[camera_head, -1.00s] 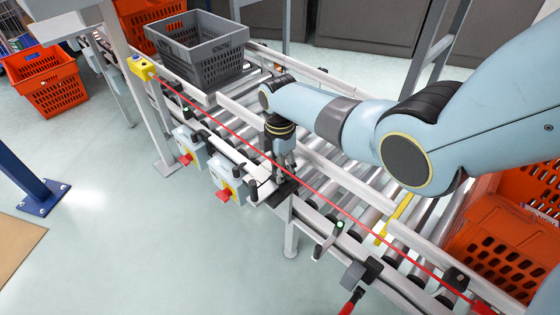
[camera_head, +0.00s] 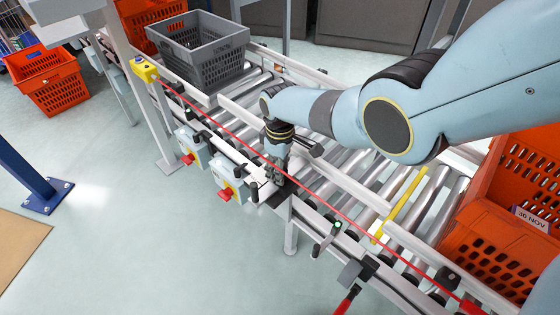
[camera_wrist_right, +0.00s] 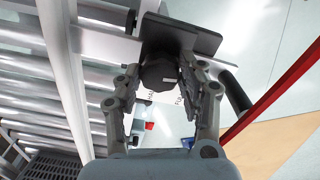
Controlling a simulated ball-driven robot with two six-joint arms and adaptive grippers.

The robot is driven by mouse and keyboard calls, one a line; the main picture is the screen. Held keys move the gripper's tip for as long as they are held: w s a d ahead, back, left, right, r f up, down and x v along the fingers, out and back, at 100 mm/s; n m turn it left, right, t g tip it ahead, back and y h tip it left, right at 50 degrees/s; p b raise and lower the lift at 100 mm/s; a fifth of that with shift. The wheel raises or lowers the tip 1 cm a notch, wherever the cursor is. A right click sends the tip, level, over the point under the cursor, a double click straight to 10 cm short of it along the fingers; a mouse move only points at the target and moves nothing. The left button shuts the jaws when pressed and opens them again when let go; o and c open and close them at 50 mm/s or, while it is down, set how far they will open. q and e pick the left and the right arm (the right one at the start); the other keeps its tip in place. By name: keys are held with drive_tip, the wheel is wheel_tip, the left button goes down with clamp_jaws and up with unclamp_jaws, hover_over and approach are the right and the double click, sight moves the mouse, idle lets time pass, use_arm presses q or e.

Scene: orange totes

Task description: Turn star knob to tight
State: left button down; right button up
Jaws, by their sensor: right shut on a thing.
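The star knob (camera_wrist_right: 158,74) is dark, with a short white mark on its face, and sits in front of a black plate (camera_wrist_right: 205,38) in the right wrist view. My right gripper (camera_wrist_right: 161,78) has a finger on each side of the knob and is shut on it. In the head view my right gripper (camera_head: 276,172) points down at the conveyor's near rail, and it hides the knob there. A white label with dark letters (camera_wrist_right: 165,97) is partly visible beneath the knob; I cannot read its tight marking. My left gripper is not in view.
A red cord (camera_head: 340,209) runs along the conveyor's near side, close to my right gripper. Grey switch boxes with red handles (camera_head: 226,180) hang on the rail to the left. A grey crate (camera_head: 206,58) and an orange tote (camera_head: 490,245) stand on the rollers.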

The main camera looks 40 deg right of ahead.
drive_tip(key=m, duration=0.3)
drive_tip(key=shift+m, duration=0.3)
drive_tip(key=shift+m+p, duration=0.35)
drive_tip(key=shift+m, duration=1.65)
drive_tip(key=o, duration=1.2)
wheel_tip(320, 180, up, 12)
drive_tip(key=shift+s+f, duration=0.1)
